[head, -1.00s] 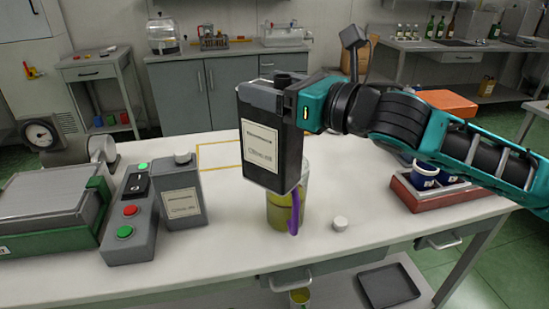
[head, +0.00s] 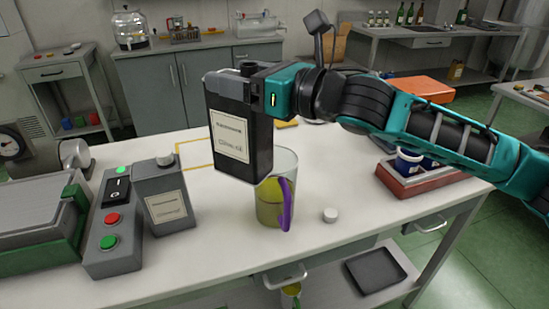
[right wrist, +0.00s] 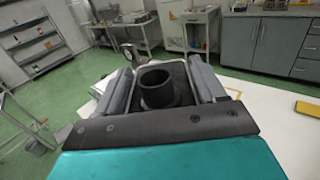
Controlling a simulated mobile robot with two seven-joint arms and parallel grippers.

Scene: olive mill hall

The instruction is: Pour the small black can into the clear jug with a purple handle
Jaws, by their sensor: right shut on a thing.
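The small black can (head: 238,125) has a pale label and an open black neck. My right gripper (head: 245,82) is shut on its upper part and holds it upright above the table. In the right wrist view the can's neck (right wrist: 157,88) shows between the two fingers. The clear jug (head: 268,205) stands on the table below and to the right of the can, with yellow-green liquid in it. Its purple handle (head: 286,205) faces front right. The can overlaps the jug's upper left in the head view. My left gripper is not in view.
A small white cap (head: 330,215) lies right of the jug. A grey can (head: 165,195) with a label and a button box (head: 112,225) stand at the left. A red tray (head: 405,185) with blue-and-white tubs is at the right. The front table middle is clear.

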